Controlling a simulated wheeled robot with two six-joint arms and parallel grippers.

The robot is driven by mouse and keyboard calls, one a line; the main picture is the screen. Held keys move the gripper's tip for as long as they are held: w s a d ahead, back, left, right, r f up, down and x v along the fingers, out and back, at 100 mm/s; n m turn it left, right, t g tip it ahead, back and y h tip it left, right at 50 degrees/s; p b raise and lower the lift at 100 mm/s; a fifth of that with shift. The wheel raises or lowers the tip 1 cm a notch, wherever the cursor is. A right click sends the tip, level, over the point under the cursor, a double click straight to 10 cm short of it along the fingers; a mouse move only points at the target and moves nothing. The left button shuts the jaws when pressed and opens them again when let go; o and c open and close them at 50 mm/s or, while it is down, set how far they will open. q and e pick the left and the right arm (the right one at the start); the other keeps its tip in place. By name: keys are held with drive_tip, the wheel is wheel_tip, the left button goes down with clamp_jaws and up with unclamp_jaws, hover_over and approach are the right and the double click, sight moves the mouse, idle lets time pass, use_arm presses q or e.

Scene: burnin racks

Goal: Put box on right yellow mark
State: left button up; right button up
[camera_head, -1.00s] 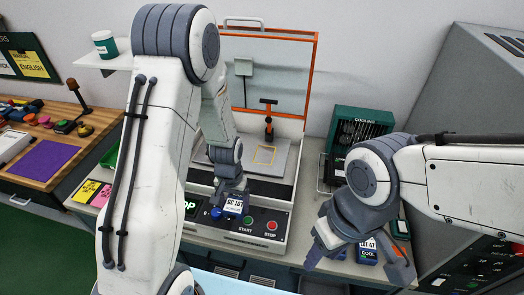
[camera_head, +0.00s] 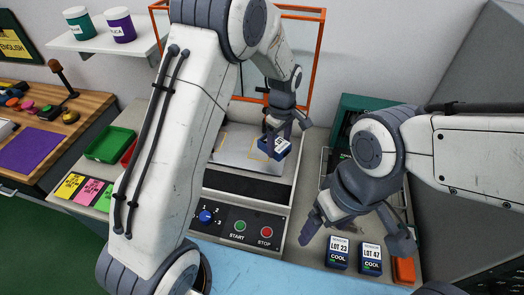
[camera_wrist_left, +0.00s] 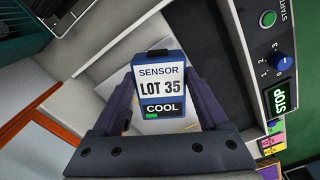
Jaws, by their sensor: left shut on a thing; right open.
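A blue and white sensor box (camera_head: 275,148) labelled LOT 35 COOL is gripped by my left gripper (camera_head: 287,124). In the left wrist view, the box (camera_wrist_left: 161,88) sits between the fingers of my left gripper (camera_wrist_left: 160,105), label facing the camera. The box is over the right part of the grey plate (camera_head: 236,160) inside the orange-framed machine. Thin yellow lines of the right mark (camera_head: 256,150) show beside the box, which partly covers the mark. I cannot tell whether the box touches the plate. My right gripper (camera_head: 355,235) is open and empty at the right.
Two similar boxes, LOT 23 (camera_head: 338,253) and LOT 47 (camera_head: 371,256), stand below my right gripper near an orange block (camera_head: 404,270). The machine's front panel (camera_head: 240,226) has a dial and START and STOP buttons. The raised orange-framed lid (camera_head: 314,60) stands behind the plate.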

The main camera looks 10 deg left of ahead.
use_arm(q)
drive_tip(key=w+d+r+n, duration=0.2)
drive_tip(key=d+r+n, duration=0.2)
drive_tip(key=d+n, duration=0.15)
drive_tip(key=w+a+f+p, duration=0.1)
drive_tip(key=a+f, duration=0.1)
drive_tip(key=a, duration=0.1)
drive_tip(key=w+a+f+p, duration=0.1)
drive_tip(key=a+f+p, duration=0.1)
drive_tip(key=a, duration=0.2)
drive_tip(key=w+a+f+p, duration=0.1)
drive_tip(key=w+a+f, duration=0.1)
drive_tip(key=a+f, duration=0.1)
drive_tip(key=shift+a, duration=0.4)
wheel_tip(320, 180, down, 3)
drive_tip(key=shift+r+p, duration=0.1)
drive_tip(key=shift+p, duration=1)
drive_tip(key=shift+f, duration=0.6)
drive_tip(key=shift+f, duration=0.1)
